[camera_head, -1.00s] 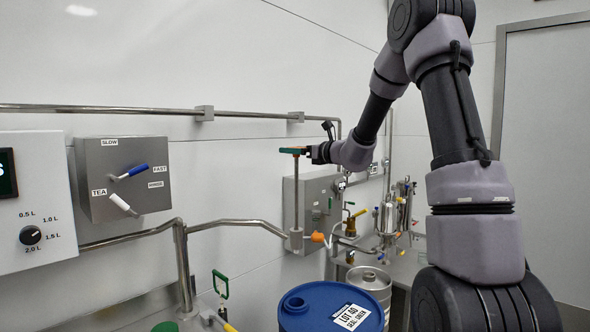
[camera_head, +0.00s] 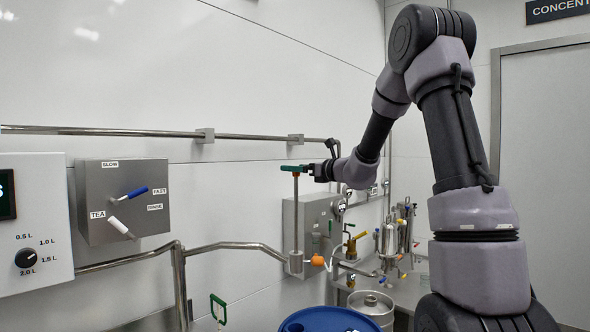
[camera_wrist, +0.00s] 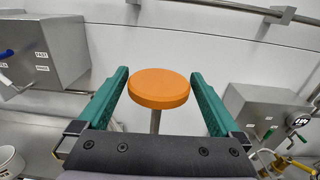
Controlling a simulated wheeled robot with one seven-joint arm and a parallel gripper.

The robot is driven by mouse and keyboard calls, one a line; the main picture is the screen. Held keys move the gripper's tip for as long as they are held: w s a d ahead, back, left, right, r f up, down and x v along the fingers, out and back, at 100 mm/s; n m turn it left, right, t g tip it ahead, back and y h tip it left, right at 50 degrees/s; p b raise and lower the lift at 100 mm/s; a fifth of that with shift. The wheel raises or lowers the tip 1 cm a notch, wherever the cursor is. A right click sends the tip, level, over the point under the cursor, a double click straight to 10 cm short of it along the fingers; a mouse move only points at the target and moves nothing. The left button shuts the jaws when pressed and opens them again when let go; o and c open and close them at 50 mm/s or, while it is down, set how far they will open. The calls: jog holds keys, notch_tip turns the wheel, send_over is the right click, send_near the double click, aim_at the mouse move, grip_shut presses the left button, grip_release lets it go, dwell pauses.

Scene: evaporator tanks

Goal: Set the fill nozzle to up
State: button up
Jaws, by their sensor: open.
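An orange round knob (camera_wrist: 159,88) tops a thin upright rod. In the head view the rod (camera_head: 296,215) rises from a metal block (camera_head: 296,262) at the end of a bent pipe; it appears to be the fill nozzle's handle, though no label shows. My gripper (camera_head: 295,168) is at the top of this rod, its fingers largely covering the knob there. In the wrist view my gripper (camera_wrist: 159,75) is open, with one green finger on each side of the knob and a visible gap on both sides. The nozzle's outlet cannot be made out.
A grey box (camera_head: 120,200) with blue and white levers is on the wall at left, near a white dial panel (camera_head: 35,225). A blue drum (camera_head: 330,320) stands below. A grey box (camera_head: 320,220) and valves are behind the rod.

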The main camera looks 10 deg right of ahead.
jog(key=v, duration=0.9)
jog(key=shift+s+d, duration=0.2)
jog(key=shift+s, duration=0.05)
jog(key=s+a+f+n+g, duration=0.1)
jog(key=s+a+n+g, duration=0.2)
jog(key=s+n, duration=0.25)
jog(key=s+a+n+g+h, duration=0.1)
jog(key=s+a+n+g, duration=0.2)
jog(key=s, duration=0.4)
jog(key=s+a+f+n+g, duration=0.1)
jog(key=s+a+n+g, duration=0.15)
jog(key=s+n, duration=0.4)
jog(key=s+d+f+n+t+h, duration=0.1)
jog(key=s+d+n+h, duration=0.7)
jog(key=s, duration=0.4)
jog(key=shift+s+f+n, duration=0.3)
jog(key=shift+f+n, duration=0.05)
jog(key=shift+n, duration=0.35)
jog(key=shift+d+t, duration=0.15)
jog(key=shift+t, duration=0.1)
